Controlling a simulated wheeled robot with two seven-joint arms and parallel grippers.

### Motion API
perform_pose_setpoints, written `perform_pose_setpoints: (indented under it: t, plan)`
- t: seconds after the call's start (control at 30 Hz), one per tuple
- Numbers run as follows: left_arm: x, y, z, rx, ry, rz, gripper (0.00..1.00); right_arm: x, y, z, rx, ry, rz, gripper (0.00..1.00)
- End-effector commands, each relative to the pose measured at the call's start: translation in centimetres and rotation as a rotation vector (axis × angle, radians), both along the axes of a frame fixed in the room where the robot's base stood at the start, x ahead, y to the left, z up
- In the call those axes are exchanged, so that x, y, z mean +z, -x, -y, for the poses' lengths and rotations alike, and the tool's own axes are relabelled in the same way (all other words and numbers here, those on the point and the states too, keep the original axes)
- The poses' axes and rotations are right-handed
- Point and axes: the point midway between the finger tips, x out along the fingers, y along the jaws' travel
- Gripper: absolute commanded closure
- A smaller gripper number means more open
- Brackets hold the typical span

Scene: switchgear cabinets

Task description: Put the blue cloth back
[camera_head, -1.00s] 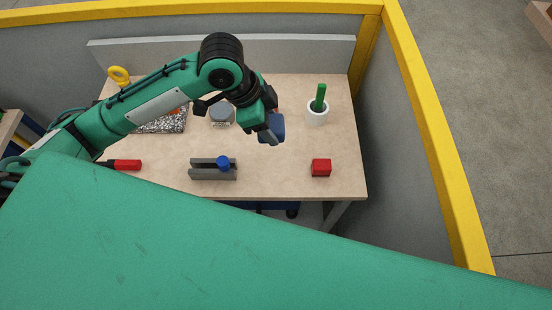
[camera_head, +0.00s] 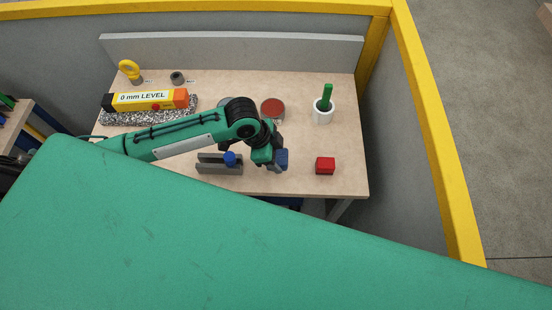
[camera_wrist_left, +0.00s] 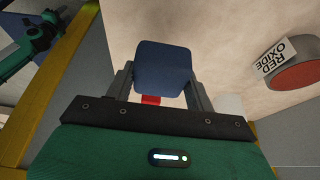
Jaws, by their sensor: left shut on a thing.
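The blue cloth (camera_wrist_left: 163,68) is a dark blue, rounded block-like pad between the fingers of my left gripper (camera_wrist_left: 160,88) in the left wrist view. In the head view the cloth (camera_head: 282,158) shows beside the left gripper (camera_head: 275,162), over the table's front middle, between the grey slotted block and the red block. The left gripper is shut on it. I cannot tell the cloth's exact height above the table. My right gripper is not in view.
The table (camera_head: 345,180) holds a red block (camera_head: 325,166), a grey slotted block (camera_head: 218,169) with a blue knob, a white cup (camera_head: 322,116) with a green item, a red-topped tin (camera_head: 272,107), and a yellow level (camera_head: 146,100) on a speckled slab (camera_head: 150,117). A grey back panel and yellow-framed walls enclose it.

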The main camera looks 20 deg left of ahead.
Motion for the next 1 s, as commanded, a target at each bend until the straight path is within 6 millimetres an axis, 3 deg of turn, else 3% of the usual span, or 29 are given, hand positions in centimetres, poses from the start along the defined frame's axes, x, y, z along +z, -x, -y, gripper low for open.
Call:
perform_pose_setpoints:
  t: [0.2,0.6,0.63,0.7,1.0]
  plan:
    - [-3.0,0.1,0.0,0.002,0.000,-0.004,0.67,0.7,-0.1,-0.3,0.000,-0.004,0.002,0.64]
    - [-3.6,0.1,0.0,0.001,-0.001,-0.002,0.67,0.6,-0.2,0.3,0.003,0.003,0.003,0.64]
    - [-3.5,0.0,0.0,0.001,-0.001,-0.002,0.40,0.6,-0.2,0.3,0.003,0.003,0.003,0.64]
    - [-3.5,0.0,0.0,0.001,-0.001,-0.002,0.26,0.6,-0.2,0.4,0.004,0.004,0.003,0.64]
    - [-3.4,0.0,0.0,0.001,-0.001,-0.002,0.24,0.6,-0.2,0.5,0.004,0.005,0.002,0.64]
